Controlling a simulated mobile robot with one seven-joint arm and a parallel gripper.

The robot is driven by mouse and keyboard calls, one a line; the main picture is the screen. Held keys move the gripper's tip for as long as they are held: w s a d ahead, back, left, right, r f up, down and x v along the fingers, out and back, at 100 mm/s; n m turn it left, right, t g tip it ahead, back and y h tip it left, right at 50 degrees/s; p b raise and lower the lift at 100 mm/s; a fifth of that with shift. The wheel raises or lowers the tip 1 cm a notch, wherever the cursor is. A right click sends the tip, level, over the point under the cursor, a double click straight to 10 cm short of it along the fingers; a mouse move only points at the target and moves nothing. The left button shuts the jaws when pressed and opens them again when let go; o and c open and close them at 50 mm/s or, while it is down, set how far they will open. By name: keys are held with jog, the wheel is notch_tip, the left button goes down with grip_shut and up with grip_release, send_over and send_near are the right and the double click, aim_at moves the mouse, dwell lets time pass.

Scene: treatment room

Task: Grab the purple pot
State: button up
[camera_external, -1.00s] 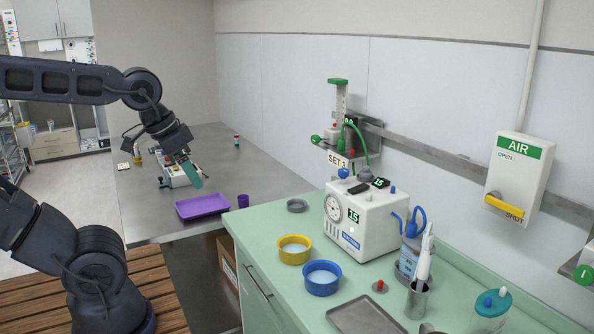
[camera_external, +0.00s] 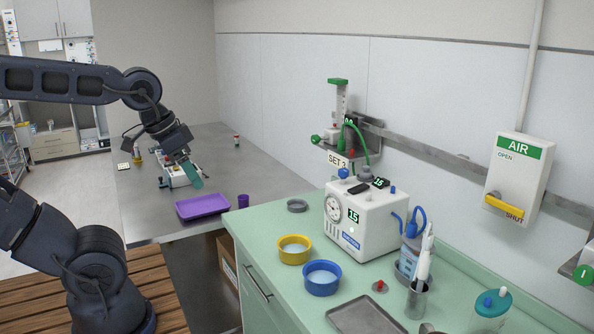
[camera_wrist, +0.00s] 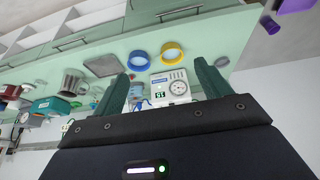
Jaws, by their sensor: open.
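The small purple pot (camera_external: 243,200) stands upright on the grey metal table, just right of the purple tray (camera_external: 203,206) and close to the green counter. My gripper (camera_external: 192,174), with green fingers, hangs above the table, behind and left of the pot and apart from it. In the wrist view my gripper (camera_wrist: 166,85) shows two green fingers spread wide with nothing held between them.
The green counter (camera_external: 262,222) holds a yellow bowl (camera_external: 294,249), a blue bowl (camera_external: 321,278), a grey dish (camera_external: 297,205) and a white machine (camera_external: 367,222) with a dial. The metal table (camera_external: 225,155) is mostly bare towards the wall. Small items stand near my gripper.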

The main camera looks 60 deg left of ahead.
jog(key=shift+c, duration=0.9)
jog(key=shift+w, duration=0.1)
